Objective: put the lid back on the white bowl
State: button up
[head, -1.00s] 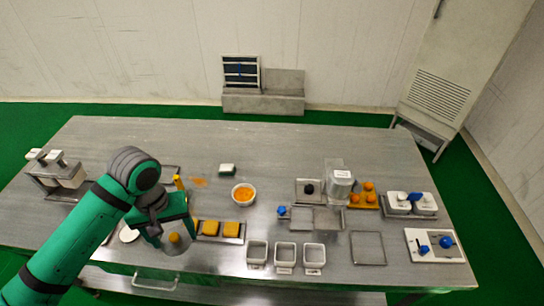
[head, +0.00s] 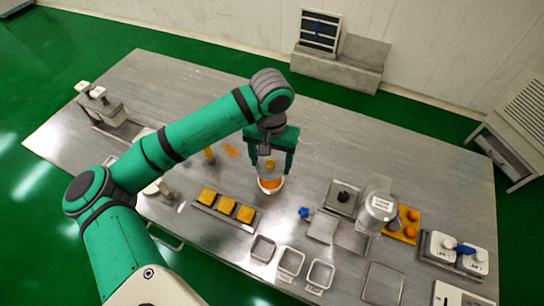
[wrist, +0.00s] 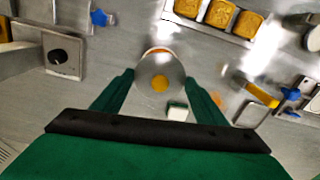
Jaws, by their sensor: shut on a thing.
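The gripper is shut on the lid, a round greyish disc with an orange knob (head: 270,163). In the wrist view the lid (wrist: 159,66) sits between the two fingertips, held by its opposite edges. It hides most of the bowl, and only a strip of the bowl (wrist: 158,50) shows past its far edge. I cannot tell how wide the gap between lid and bowl is.
A tray with several yellow-orange blocks (head: 226,207) lies left of the bowl. Empty white containers (head: 291,262) stand at the front. A blue-handled metal plate (head: 322,228) and a clear jar (head: 378,207) are to the right. A white and green block (wrist: 177,111) lies close by.

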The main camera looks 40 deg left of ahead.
aim_at(271, 172)
jog(key=shift+w+f, duration=0.15)
jog(key=shift+f, duration=1.4)
jog(key=shift+d+f, duration=0.1)
jog(key=shift+f, duration=1)
jog(key=shift+s+a, duration=0.2)
jog(key=shift+d, duration=0.1)
jog(key=shift+f, duration=0.25)
